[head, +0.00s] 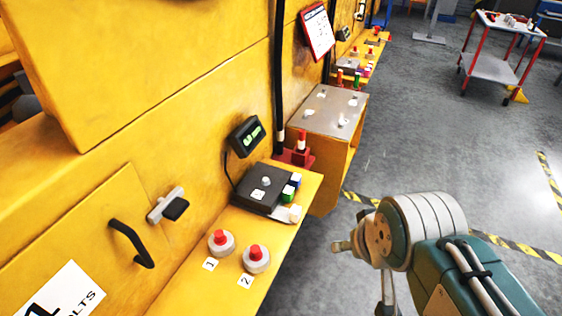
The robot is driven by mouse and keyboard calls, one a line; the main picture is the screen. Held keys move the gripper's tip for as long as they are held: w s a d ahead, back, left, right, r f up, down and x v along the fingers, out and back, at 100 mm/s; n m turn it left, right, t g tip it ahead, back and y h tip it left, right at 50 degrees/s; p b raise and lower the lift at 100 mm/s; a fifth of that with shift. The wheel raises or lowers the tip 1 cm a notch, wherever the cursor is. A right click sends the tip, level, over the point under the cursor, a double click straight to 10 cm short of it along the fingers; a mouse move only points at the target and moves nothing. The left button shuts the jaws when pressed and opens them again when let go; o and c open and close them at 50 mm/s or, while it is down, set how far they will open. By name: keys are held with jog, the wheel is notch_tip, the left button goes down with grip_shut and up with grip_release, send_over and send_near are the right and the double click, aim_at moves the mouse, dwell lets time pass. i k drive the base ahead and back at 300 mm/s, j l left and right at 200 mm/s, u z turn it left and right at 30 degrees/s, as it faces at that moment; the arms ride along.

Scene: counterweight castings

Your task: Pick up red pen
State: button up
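A slim upright piece with a red body and a pale band (301,142) stands in a red block-like holder (295,158) at the back end of the near yellow ledge; it may be the red pen. Farther along, small red and green upright pieces (349,79) stand behind the grey-topped box, too small to identify. My arm fills the lower right, over the floor and apart from the ledge. Narrow grey parts below its wrist, perhaps my gripper (387,302), are cut by the bottom edge. I cannot see whether it is open or holds anything.
The near ledge (190,290) carries two red-topped knobs (238,247) and a dark box (268,190) with coloured blocks. A black handle (132,243) juts from the yellow wall. A grey-topped box (325,108) stands beyond. Open floor lies right, with a red-legged cart (490,67) far back.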

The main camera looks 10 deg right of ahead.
aim_at(301, 136)
jog(key=i+l+u, duration=0.2)
jog(key=i+l, duration=0.55)
jog(key=i+l+u, duration=0.15)
jog(key=i+l, duration=0.65)
jog(key=l, duration=0.1)
